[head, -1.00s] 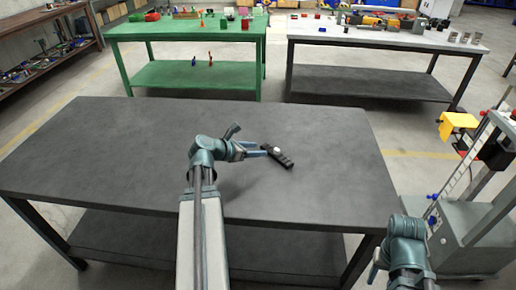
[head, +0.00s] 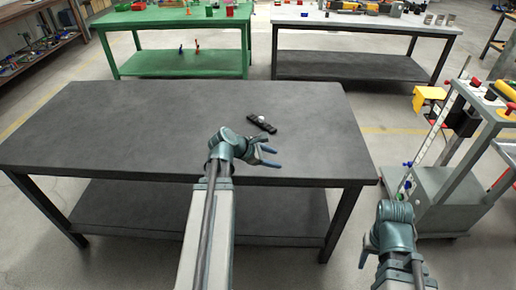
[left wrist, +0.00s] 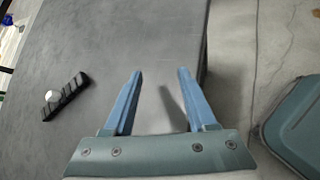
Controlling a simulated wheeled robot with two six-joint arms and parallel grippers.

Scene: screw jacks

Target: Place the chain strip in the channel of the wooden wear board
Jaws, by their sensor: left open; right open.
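A short black segmented strip (head: 268,127) with a pale round spot lies flat on the dark grey table; it looks like the chain strip. It also shows in the left wrist view (left wrist: 70,90), left of my fingers. My left gripper (head: 274,158) is open and empty, near the table's front edge, clearly apart from the strip. In the left wrist view its two blue fingers (left wrist: 157,88) are spread with nothing between them. My right arm is low at the lower right, and its gripper fingers do not show. I cannot make out a wooden wear board.
The rest of the dark table (head: 130,130) is bare. A grey wheeled stand (head: 435,195) with a yellow part is to the right. Behind are a green table (head: 180,62) and a grey-topped table (head: 350,66), both bearing small items. Floor lies between.

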